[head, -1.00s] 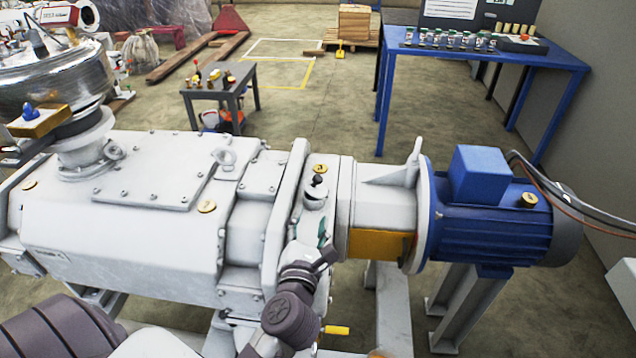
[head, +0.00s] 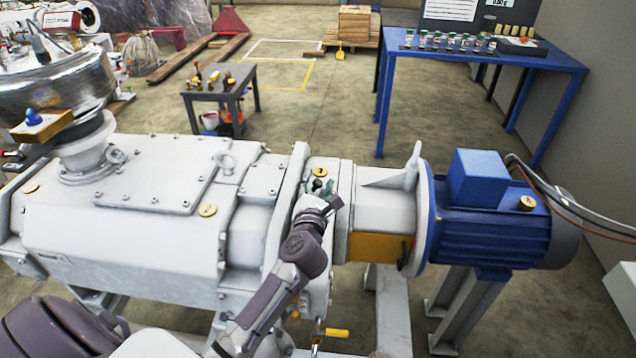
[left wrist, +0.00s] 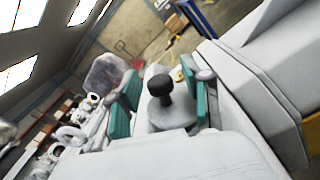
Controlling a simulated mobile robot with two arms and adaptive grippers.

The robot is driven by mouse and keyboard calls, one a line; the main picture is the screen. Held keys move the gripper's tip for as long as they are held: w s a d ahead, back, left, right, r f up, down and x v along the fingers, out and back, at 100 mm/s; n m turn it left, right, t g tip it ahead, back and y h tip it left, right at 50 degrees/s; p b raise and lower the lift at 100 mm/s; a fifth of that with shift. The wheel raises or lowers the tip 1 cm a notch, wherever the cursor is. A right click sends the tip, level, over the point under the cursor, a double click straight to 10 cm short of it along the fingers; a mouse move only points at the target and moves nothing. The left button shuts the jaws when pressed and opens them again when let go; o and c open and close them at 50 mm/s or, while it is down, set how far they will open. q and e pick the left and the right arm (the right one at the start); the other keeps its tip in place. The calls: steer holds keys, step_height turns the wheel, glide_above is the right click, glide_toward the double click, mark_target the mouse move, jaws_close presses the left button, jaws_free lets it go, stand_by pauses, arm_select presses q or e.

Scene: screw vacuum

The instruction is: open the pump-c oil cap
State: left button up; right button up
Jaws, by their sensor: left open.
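The oil cap (left wrist: 160,86) is a small black knob on a grey round boss on top of the white pump body (head: 140,235). In the head view the cap (head: 317,184) shows just beyond my left gripper (head: 318,192), partly hidden by it. In the left wrist view my left gripper (left wrist: 160,100) is open, with its teal-padded fingers on either side of the cap. I see a gap between each pad and the knob. I cannot tell whether the fingertips are level with it. My right gripper does not show.
A blue motor (head: 495,220) is joined to the pump's right end. A raised white flange (head: 290,200) stands close left of the cap. A small grey table (head: 215,85) with tools and a blue workbench (head: 480,55) with jars stand behind. Open floor lies between.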

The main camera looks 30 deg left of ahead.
arm_select(q)
jaws_close()
